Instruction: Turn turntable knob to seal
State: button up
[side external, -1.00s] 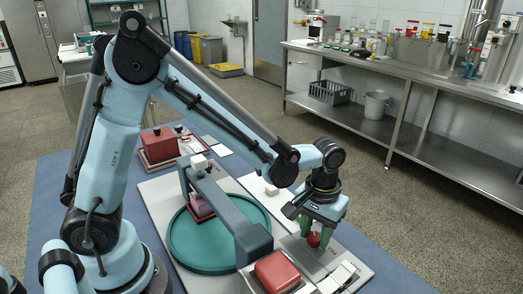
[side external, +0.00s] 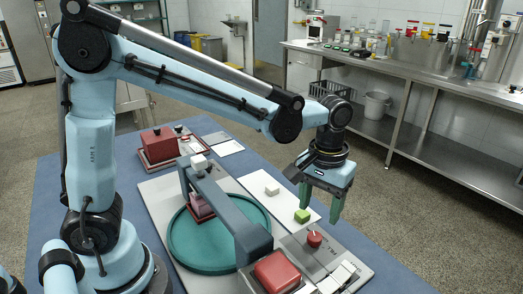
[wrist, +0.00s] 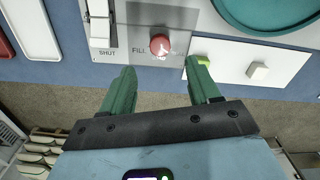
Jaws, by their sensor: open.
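The red knob (side external: 314,239) sits on a grey panel (side external: 298,247) in front of the teal turntable (side external: 232,252). In the wrist view the knob (wrist: 160,44) shows beside the word "FILL"; its turned position is not clear. My gripper (side external: 320,208) has green fingers, spread apart and empty, above and behind the knob in the side view. In the wrist view the knob lies beyond the open fingertips (wrist: 160,68), apart from them. The turntable's edge (wrist: 262,28) shows at the upper right there.
A grey-blue bridge (side external: 228,208) spans the turntable. A white plate (side external: 262,182) holds a lime block (side external: 302,215) and a pale block (side external: 272,188). A red block (side external: 277,271) and a white switch (side external: 345,272) flank the panel's front. A red box (side external: 160,145) stands at the back.

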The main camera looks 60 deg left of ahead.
jog(key=shift+r, duration=2.1)
jog(key=s+a+m+t, duration=0.3)
jog(key=s+a+t, duration=0.4)
jog(key=a, duration=0.3)
jog(key=shift+s+a+f, duration=0.25)
jog(key=shift+s+f, duration=0.05)
jog(key=shift+s, duration=0.35)
